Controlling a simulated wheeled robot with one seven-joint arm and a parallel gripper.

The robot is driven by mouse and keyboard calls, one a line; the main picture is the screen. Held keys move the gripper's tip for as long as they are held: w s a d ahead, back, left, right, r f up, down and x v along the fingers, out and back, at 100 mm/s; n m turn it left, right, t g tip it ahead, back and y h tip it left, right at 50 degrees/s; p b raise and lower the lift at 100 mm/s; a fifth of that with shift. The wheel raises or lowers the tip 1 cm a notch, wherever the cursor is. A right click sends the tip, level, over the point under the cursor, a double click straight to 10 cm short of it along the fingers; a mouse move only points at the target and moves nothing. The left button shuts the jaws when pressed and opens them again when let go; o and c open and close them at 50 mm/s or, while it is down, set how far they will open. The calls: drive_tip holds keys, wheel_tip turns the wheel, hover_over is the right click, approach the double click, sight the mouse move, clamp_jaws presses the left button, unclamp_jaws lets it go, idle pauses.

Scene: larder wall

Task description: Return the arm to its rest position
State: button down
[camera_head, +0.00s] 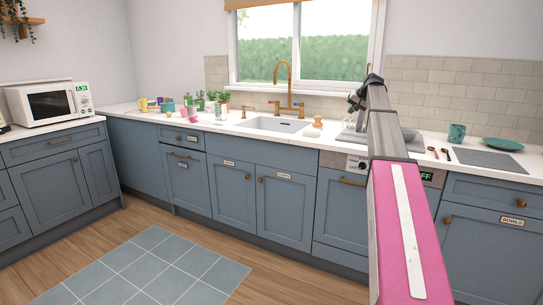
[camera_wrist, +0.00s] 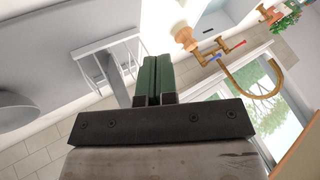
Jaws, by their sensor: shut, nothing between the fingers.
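My arm reaches forward over the floor toward the worktop in the head view, with a pink link close to the camera and a grey link beyond it. My gripper (camera_head: 366,92) is at the far end of the arm, dark and small, in front of the window and above the counter by the sink. In the wrist view the two green fingers of my gripper (camera_wrist: 154,62) are together with nothing between them. The fingers point toward the dish rack and sink area. They appear clear of the objects around them.
The sink (camera_head: 272,124) with its brass tap (camera_head: 283,75) lies left of my arm. A white rack (camera_wrist: 128,55) is beside the fingers in the wrist view. A teal mug (camera_head: 456,133) and bowl (camera_head: 502,144) stand at right. A microwave (camera_head: 48,102) is far left. The floor is open.

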drive_tip(key=shift+g+h, duration=0.4)
drive_tip(key=shift+g, duration=0.4)
drive_tip(key=s+a+f, duration=0.2)
drive_tip(key=f, duration=0.3)
drive_tip(key=s+a+f, duration=0.2)
drive_tip(key=s+f, duration=0.1)
drive_tip(key=f, duration=0.3)
drive_tip(key=s+a+f, duration=0.2)
drive_tip(key=f, duration=0.4)
drive_tip(key=shift+s+a+f, duration=0.1)
drive_tip(key=shift+s+a, duration=0.2)
drive_tip(key=s+a+f+g, duration=0.1)
drive_tip(key=s+a+f, duration=0.2)
drive_tip(key=s+f, duration=0.4)
drive_tip(key=s+a+f+g, duration=0.1)
drive_tip(key=s+a+f, duration=0.3)
drive_tip(key=f, duration=0.5)
drive_tip(key=s+a+f+n+g+h, duration=0.1)
drive_tip(key=s+a+f, duration=0.1)
drive_tip(key=s+f, duration=0.4)
drive_tip(key=s+a+f+g+h, duration=0.1)
drive_tip(key=s+f, duration=0.4)
drive_tip(key=s, duration=0.8)
drive_tip(key=s+a+f+n+g+h, duration=0.1)
drive_tip(key=s+a+f, duration=0.2)
drive_tip(key=s+f, duration=0.3)
drive_tip(key=s, duration=0.3)
drive_tip(key=shift+s+f+n, duration=0.3)
drive_tip(key=shift+f, duration=0.05)
